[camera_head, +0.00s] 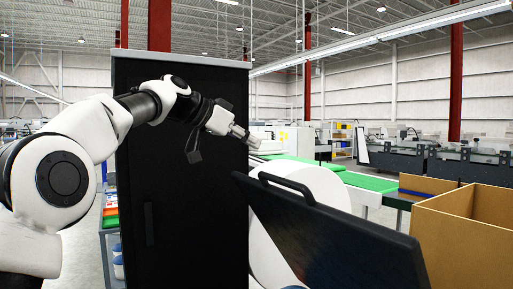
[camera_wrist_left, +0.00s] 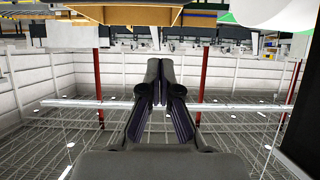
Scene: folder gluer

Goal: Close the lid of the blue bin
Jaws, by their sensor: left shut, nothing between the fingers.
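A dark flat panel with a bar handle along its upper edge, which looks like the bin lid (camera_head: 335,240), stands tilted at the lower right of the head view. The blue bin's body is not clearly visible. My left gripper (camera_head: 254,142) is shut and empty, in the air above and left of the panel's handle, apart from it in the picture. In the left wrist view my left gripper's fingers (camera_wrist_left: 160,88) are together with nothing between them. My right gripper is not in view.
A tall black cabinet (camera_head: 180,215) stands behind my left arm. A white rounded body (camera_head: 312,183) is behind the panel. An open cardboard box (camera_head: 465,235) is at the right. Green-topped tables (camera_head: 370,182) and dark machines (camera_head: 460,162) stand farther back.

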